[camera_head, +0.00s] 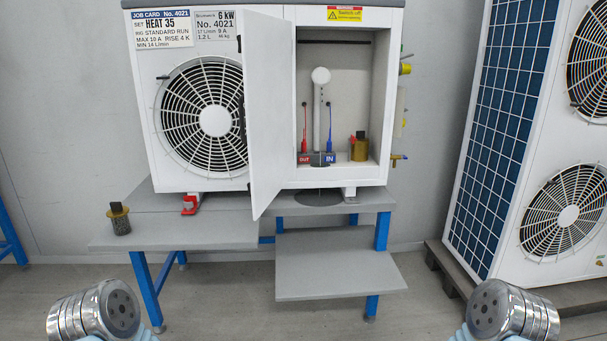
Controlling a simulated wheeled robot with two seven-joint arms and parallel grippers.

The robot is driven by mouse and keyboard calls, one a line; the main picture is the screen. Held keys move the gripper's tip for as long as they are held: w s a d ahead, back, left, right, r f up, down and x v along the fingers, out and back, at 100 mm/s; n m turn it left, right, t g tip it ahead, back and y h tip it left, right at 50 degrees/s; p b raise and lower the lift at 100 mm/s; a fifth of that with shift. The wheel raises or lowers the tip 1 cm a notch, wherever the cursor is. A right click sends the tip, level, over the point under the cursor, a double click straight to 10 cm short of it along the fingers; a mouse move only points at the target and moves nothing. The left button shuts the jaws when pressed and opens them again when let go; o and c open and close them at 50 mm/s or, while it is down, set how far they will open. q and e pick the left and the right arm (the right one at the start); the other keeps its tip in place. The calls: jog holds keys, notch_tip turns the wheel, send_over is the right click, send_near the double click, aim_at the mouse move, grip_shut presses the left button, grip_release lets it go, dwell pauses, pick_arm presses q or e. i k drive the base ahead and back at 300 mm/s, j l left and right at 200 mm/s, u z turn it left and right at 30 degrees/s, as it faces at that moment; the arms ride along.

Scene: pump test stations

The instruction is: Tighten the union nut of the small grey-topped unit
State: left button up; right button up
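The small white unit (330,182) with a dark grey top edge stands on a grey bench. Its fan grille (190,150) is at the left and its white door (268,110) stands open at the middle. On its right side are a yellow-ended fitting (405,69) and a brass fitting (397,157) low down. I cannot tell which part is the union nut, or whether it is loose. Neither gripper's fingers are in view; only rounded metal parts of my arms show at the bottom corners.
Inside the compartment are red and blue leads (329,130), and a brass piece (359,148). Another brass piece (120,220) stands on the lower left shelf (190,237). A red clamp-like piece (190,205) is by the unit's left foot. The front shelf (335,270) is bare. A larger unit (510,230) stands right.

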aim_at(314, 73)
jog(key=i+j+z, duration=0.15)
jog(key=j, duration=0.2)
jog(key=i+j+z, duration=0.2)
jog(key=j, duration=0.2)
jog(key=i+j+z, duration=0.15)
jog(key=j, duration=0.25)
jog(key=j+z, duration=0.2)
jog(key=j, duration=0.2)
jog(key=i+j+z, duration=0.15)
jog(key=j, duration=0.3)
jog(key=k+l, duration=0.2)
jog(key=k, duration=0.3)
